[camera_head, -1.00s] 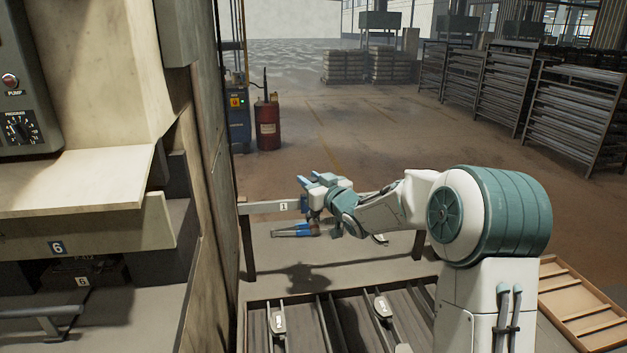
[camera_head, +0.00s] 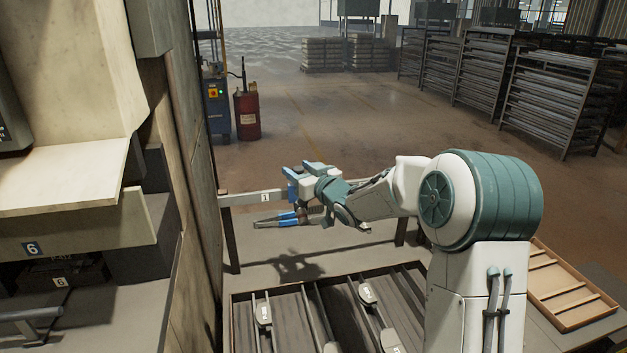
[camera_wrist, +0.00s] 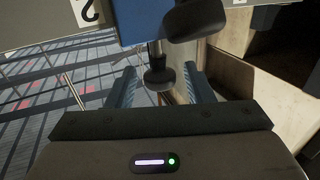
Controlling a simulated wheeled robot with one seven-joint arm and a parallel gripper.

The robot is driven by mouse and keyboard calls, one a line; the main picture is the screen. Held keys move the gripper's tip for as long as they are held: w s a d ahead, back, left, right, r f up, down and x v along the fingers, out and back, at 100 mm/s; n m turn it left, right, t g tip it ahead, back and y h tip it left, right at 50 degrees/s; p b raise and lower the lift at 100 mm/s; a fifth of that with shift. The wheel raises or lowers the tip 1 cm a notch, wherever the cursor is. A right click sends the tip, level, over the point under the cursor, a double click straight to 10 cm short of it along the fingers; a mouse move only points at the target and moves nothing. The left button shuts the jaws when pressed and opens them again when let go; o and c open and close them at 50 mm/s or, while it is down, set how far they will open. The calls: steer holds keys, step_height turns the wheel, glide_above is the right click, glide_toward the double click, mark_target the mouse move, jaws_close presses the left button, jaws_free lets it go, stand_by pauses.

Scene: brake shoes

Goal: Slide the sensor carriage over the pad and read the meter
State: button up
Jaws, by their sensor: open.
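In the wrist view my gripper (camera_wrist: 160,82) is open, with its two blue-grey fingers spread. A dark knob (camera_wrist: 158,78) shows between them under a blue block (camera_wrist: 135,22), probably the sensor carriage. I cannot tell whether the fingers touch the knob. In the head view the end of my arm is at a pale rail (camera_head: 240,198) with a "1" label. Blue parts crowd together there, and I cannot tell carriage from gripper surely. A meter reading is not visible. Shoe-like grey pieces (camera_head: 367,293) lie below; I cannot tell which is the pad.
A dark slotted tray (camera_head: 240,299) lies on the bench under my arm. A wooden divided tray (camera_head: 562,284) is at the right. A beige machine (camera_head: 165,130) walls off the left, close to the rail. A red drum (camera_head: 246,112) and metal racks (camera_head: 556,105) stand beyond.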

steer(key=b+v, duration=0.1)
steer(key=v, duration=1.2)
steer(key=shift+b, duration=0.4)
steer(key=s+d+f+m+g+h, duration=0.45)
steer(key=s+d+h, duration=0.35)
steer(key=s+h, duration=0.3)
steer(key=s+a+f+m+g, duration=0.1)
steer(key=s+f+g, duration=0.2)
steer(key=s, duration=0.7)
steer(key=s+a+f+m+g+y, duration=0.1)
steer(key=s+f+g, duration=0.2)
steer(key=s, duration=0.7)
steer(key=shift+s+a+f+g, duration=0.2)
steer(key=shift+s+g, duration=0.1)
steer(key=shift+g, duration=0.65)
